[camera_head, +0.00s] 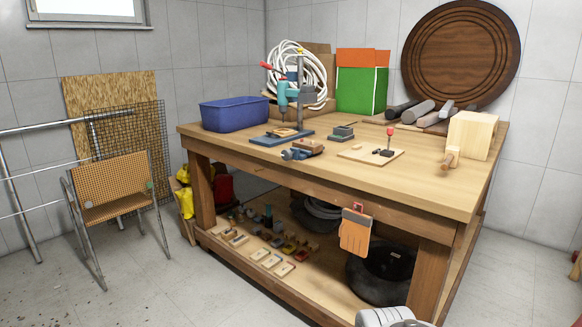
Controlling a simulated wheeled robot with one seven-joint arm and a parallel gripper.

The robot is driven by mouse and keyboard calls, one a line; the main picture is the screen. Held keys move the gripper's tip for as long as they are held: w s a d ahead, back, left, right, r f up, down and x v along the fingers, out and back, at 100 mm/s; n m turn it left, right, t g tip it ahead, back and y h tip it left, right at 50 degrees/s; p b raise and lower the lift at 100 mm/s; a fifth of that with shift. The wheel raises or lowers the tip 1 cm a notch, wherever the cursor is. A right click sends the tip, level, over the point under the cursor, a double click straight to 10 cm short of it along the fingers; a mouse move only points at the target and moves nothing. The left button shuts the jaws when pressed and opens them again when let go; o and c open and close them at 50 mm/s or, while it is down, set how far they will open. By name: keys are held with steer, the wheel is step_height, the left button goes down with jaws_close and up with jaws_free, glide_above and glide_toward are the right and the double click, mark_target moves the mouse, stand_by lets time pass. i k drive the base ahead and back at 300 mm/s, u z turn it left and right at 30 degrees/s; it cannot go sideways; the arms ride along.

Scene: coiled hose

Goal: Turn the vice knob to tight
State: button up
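A small blue vice (296,154) sits near the front edge of the wooden workbench (400,189), left of its middle. A brownish block-like part (309,146) is at its right side. The vice is too small here to make out its knob or how tight it is. My gripper's fingers do not show. Only a rounded white part, probably of my own arm, shows at the bottom edge, well below and to the right of the vice.
A teal drill on a stand (283,93) is behind the vice, with a blue bin (234,114) to its left. A board with a red-topped lever (390,137) lies right of the vice. Floor at left front is clear.

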mark_target(286, 155)
steer(key=u, duration=0.8)
steer(key=i, duration=1.35)
steer(key=z, duration=0.1)
